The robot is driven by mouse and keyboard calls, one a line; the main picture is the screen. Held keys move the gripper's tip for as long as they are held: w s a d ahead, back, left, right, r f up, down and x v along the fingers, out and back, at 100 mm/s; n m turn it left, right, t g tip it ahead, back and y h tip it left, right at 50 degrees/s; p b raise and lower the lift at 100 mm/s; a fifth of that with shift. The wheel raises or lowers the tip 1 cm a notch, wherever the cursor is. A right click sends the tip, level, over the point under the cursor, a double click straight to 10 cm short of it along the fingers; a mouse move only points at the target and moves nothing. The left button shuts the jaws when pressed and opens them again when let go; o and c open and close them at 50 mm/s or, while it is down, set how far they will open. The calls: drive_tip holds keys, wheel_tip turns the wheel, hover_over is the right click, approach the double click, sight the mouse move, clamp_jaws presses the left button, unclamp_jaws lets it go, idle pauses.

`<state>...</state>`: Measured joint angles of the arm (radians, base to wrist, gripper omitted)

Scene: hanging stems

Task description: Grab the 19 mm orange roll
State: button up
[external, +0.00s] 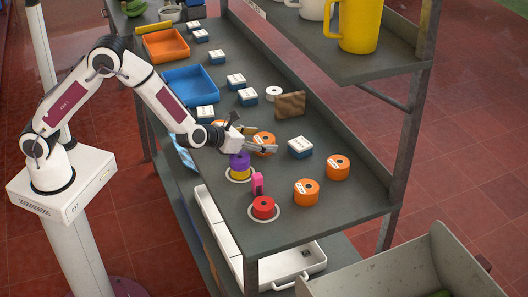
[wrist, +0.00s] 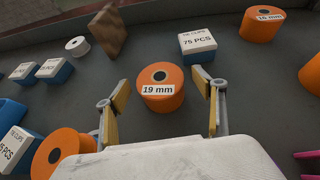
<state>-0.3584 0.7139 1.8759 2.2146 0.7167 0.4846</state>
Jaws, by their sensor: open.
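The orange roll (wrist: 161,78) labelled "19 mm" stands upright on the grey shelf, with its dark core hole facing up. In the wrist view it sits between and slightly beyond the tips of my gripper (wrist: 163,108). The two fingers are spread wide on either side of it, with yellowish pads, and nothing is held. In the external view my gripper (external: 261,139) is low over the shelf at the 19 mm roll (external: 264,149), which its fingers partly hide. I cannot tell whether a finger touches the roll.
A 16 mm orange roll (wrist: 262,24) stands at the far right, and another orange roll (wrist: 62,150) is at lower left. A clip box (wrist: 197,45) is close behind to the right. A brown block (wrist: 108,30) stands behind left.

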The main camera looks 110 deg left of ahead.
sight(260, 140)
idle(0.3)
drive_tip(key=c, duration=1.3)
drive_tip(key=shift+r, duration=0.15)
drive_tip(key=shift+r, duration=4.9)
